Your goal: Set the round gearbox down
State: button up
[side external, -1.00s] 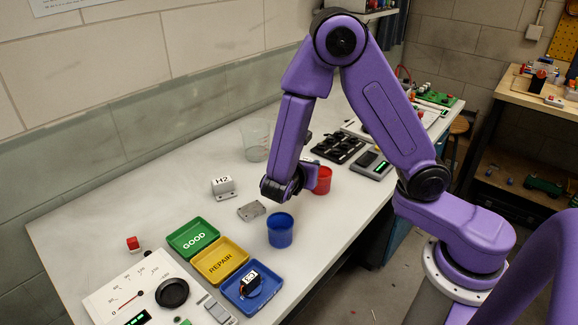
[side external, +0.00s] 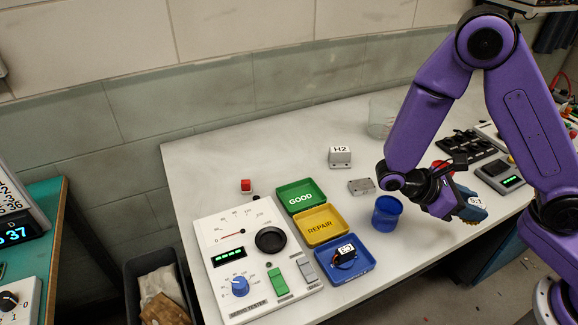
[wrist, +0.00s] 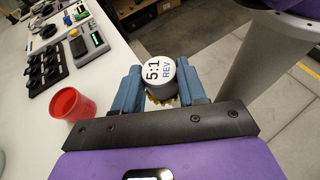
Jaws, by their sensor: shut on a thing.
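The round gearbox (wrist: 159,75) has a white face marked "5:1 REV" and a brass-coloured toothed edge below. My gripper (wrist: 160,88) is shut on it, one blue finger on each side. In the wrist view the gearbox appears against the floor, past the bench edge. In the side view the gearbox (side external: 475,201) shows between the fingers of my gripper (side external: 474,208), tilted and near the front edge of the white bench (side external: 270,155). It looks held above the surface; the height is hard to tell.
A blue cup (side external: 387,216) stands left of my gripper; a red cup (wrist: 68,104) is close by. Green (side external: 301,196), yellow (side external: 320,226) and blue (side external: 355,268) trays lie farther left; the blue one holds a servo. A grey block (side external: 361,187) and H2 block (side external: 340,156) lie behind.

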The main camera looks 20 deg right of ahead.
jog(key=s+a+f+m+g+y, duration=0.25)
jog(key=a+m+g+y, duration=0.45)
jog(key=a+m+y, duration=0.75)
jog(key=w+a+r+m+t+y, duration=0.2)
jog(key=w+a+m+t+y, duration=0.3)
jog(key=w+a+m+y, duration=0.35)
jog(key=w+d+r+m+t, duration=0.2)
jog(key=w+m+t, duration=0.55)
jog(key=w, duration=0.35)
jog(key=w+d+r+m+t, duration=0.2)
jog(key=w+d+m+t, duration=0.1)
jog(key=w+m+t, duration=0.55)
jog(key=shift+n, duration=0.7)
jog(key=w+a+f, duration=0.1)
jog(key=w+f, duration=0.2)
jog(key=w, duration=0.2)
jog(key=w+a+f, duration=0.2)
jog(key=w+f, duration=0.1)
jog(key=w, duration=0.2)
jog(key=w+a+f, duration=0.1)
jog(key=w+f, duration=0.2)
jog(key=w, duration=0.2)
jog(key=shift+a, duration=0.25)
jog(key=shift+w+f, duration=0.15)
jog(key=shift+f, duration=0.15)
jog(key=shift+a+f, duration=0.1)
jog(key=shift+f, duration=1.4)
